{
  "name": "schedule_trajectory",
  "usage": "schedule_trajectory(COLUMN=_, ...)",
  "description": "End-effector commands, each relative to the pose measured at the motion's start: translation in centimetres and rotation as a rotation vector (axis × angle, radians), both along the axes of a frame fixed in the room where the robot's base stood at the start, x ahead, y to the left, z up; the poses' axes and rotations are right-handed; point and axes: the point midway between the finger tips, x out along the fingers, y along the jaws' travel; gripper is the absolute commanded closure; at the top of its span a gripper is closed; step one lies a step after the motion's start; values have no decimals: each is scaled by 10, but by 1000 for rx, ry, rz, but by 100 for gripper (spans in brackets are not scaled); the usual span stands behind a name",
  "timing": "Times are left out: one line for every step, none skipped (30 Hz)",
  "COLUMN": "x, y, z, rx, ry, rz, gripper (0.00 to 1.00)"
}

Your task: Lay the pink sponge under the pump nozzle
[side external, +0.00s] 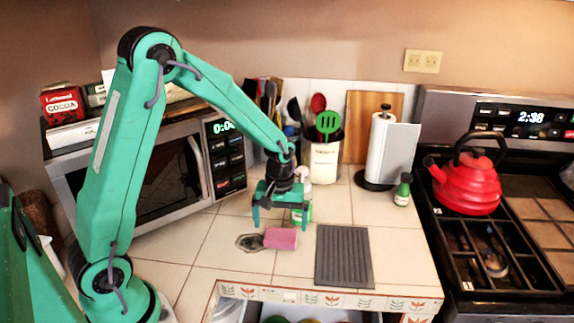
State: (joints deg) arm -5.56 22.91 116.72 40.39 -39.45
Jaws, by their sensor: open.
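The pink sponge (280,238) lies on the tiled counter, left of a grey ribbed mat. My gripper (280,222) is open and empty, pointing down, with its fingers spread just above and behind the sponge in this view. A small green bottle (402,190) with a dark top stands farther right.
A small dark flat object (249,242) lies against the sponge's left end. The grey ribbed mat (344,256) is bare. A paper towel stand (391,150), a utensil crock (322,160) and a microwave (150,185) border the counter. An open drawer (310,297) lies in front.

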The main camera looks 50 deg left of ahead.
Motion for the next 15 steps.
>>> schedule_trajectory(x=1, y=0, z=9, rx=0, ry=-6, rz=0, gripper=2)
schedule_trajectory(x=1, y=0, z=14, rx=0, ry=-4, rz=0, gripper=2)
schedule_trajectory(x=1, y=0, z=21, rx=0, ry=-6, rz=0, gripper=2)
schedule_trajectory(x=1, y=0, z=26, rx=1, ry=-5, rz=0, gripper=2)
schedule_trajectory(x=1, y=0, z=31, rx=1, ry=-6, rz=0, gripper=2)
schedule_trajectory(x=1, y=0, z=38, rx=1, ry=-5, rz=0, gripper=2)
schedule_trajectory(x=1, y=0, z=43, rx=0, ry=-6, rz=0, gripper=2)
schedule_trajectory(x=1, y=0, z=48, rx=0, ry=-4, rz=0, gripper=2)
schedule_trajectory(x=1, y=0, z=54, rx=1, ry=-5, rz=0, gripper=2)
schedule_trajectory(x=1, y=0, z=58, rx=0, ry=-4, rz=0, gripper=2)
schedule_trajectory(x=1, y=0, z=62, rx=0, ry=-4, rz=0, gripper=2)
schedule_trajectory(x=1, y=0, z=67, rx=0, ry=-4, rz=0, gripper=2)
schedule_trajectory(x=1, y=0, z=70, rx=1, ry=-4, rz=0, gripper=2)
schedule_trajectory(x=1, y=0, z=73, rx=1, ry=-4, rz=0, gripper=2)
schedule_trajectory(x=0, y=0, z=76, rx=0, ry=-3, rz=0, gripper=2)
